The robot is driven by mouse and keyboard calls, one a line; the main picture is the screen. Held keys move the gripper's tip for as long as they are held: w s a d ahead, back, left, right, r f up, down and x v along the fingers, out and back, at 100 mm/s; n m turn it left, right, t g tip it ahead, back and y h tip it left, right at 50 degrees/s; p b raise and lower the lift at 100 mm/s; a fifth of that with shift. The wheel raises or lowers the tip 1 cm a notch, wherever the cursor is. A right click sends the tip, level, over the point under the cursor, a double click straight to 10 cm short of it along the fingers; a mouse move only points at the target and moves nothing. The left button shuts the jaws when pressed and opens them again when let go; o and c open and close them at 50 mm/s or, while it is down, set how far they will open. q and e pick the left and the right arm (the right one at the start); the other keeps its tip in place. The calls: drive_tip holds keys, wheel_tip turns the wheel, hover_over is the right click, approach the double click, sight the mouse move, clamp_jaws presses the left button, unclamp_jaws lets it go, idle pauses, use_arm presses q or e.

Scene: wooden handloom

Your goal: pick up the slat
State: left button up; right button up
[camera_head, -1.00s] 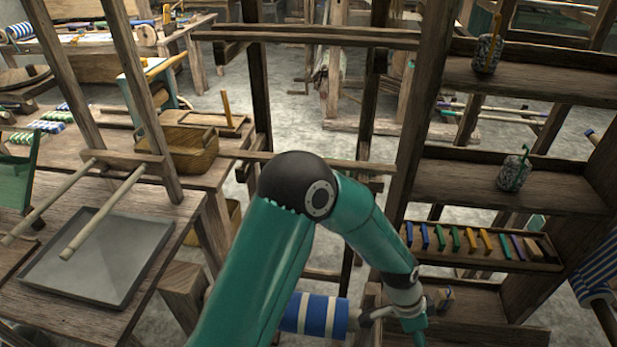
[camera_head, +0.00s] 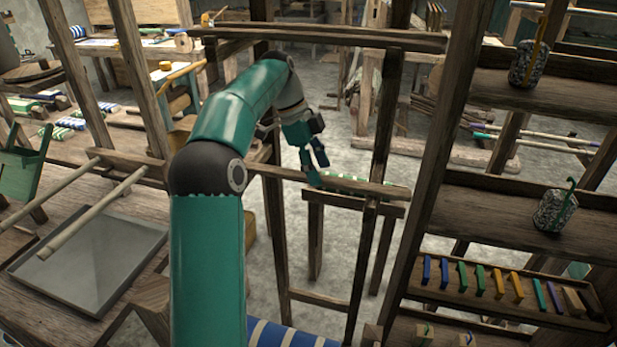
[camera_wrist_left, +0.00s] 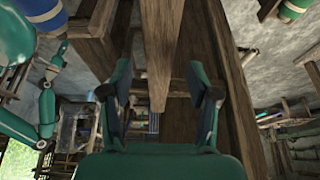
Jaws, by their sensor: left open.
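My left gripper (camera_head: 317,163) is open in the head view, just above a narrow wooden bar that looks like the slat (camera_head: 388,190). This bar lies along a horizontal rail of the loom frame, with a green-and-white strip showing along it. In the left wrist view my left gripper (camera_wrist_left: 160,95) has its fingers spread on either side of a wooden bar (camera_wrist_left: 160,45) whose end shows between them. I cannot tell whether the fingers touch it, or whether it is the same bar. My right gripper is not in view.
Loom posts and an upper crossbar (camera_head: 320,37) stand around my left arm. A shelf unit at the right holds two speckled pots (camera_head: 528,63) and a rack of coloured pieces (camera_head: 480,277). A grey tray (camera_head: 90,262) lies on the table at left.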

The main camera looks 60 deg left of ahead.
sight(372, 186)
use_arm(q)
drive_tip(key=w+d, duration=0.2)
drive_tip(key=d, duration=0.1)
drive_tip(key=w+d, duration=0.2)
drive_tip(key=shift+w+d+p, duration=0.35)
drive_tip(key=shift+d+p, duration=0.05)
drive_tip(key=w+d, duration=0.2)
drive_tip(key=d, duration=0.1)
drive_tip(key=shift+w+f+p, duration=0.3)
drive_tip(key=shift+f+p, duration=0.05)
drive_tip(key=shift+f, duration=0.25)
clamp_jaws()
